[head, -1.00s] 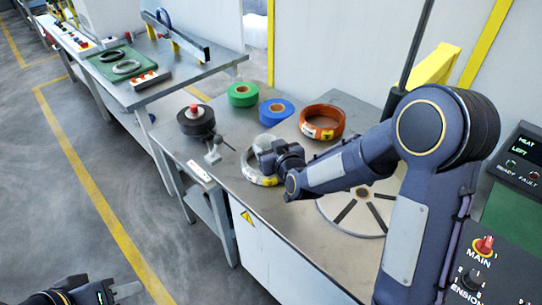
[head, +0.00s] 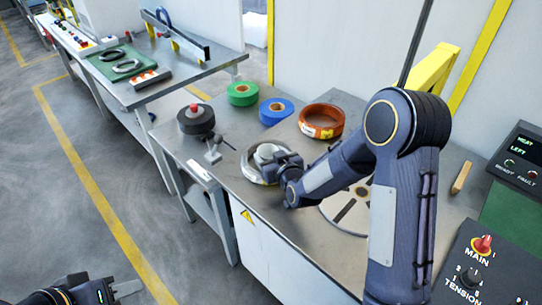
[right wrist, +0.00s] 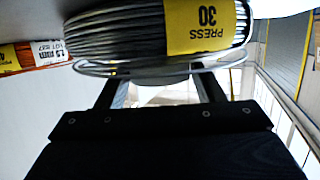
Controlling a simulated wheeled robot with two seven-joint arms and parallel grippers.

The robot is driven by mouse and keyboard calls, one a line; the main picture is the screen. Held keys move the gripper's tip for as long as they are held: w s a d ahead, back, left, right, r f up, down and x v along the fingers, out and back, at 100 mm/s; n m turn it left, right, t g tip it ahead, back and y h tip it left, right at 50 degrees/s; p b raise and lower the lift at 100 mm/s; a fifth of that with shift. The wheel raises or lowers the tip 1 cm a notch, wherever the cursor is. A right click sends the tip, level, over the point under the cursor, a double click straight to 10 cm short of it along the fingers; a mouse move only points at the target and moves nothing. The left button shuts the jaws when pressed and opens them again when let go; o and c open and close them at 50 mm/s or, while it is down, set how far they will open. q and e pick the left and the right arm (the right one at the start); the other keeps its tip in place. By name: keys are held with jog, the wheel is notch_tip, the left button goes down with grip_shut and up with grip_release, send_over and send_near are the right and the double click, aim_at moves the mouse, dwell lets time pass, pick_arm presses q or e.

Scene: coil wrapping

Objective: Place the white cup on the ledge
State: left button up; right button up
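No object is clearly recognisable as the white cup. A pale round thing (head: 266,151) shows inside the grey wire coil (head: 247,172) on the bench; I cannot tell whether it is a cup. My right gripper (head: 271,169) is at the coil's near right side. In the right wrist view the coil, with a yellow "PRESS 30" label (right wrist: 207,24), is just beyond my fingers (right wrist: 160,92), which are spread apart with no object clearly between them. My left gripper (head: 112,290) is at the bottom left, its opening unclear. I cannot identify a ledge.
The bench also holds a copper coil (head: 321,121), blue tape (head: 276,111), green tape (head: 242,94), a black spool (head: 196,119) and a slotted disc (head: 345,209). A control panel (head: 490,265) stands right. A second table (head: 190,75) is at the back left.

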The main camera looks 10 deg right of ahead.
jog(key=shift+o, duration=1.2)
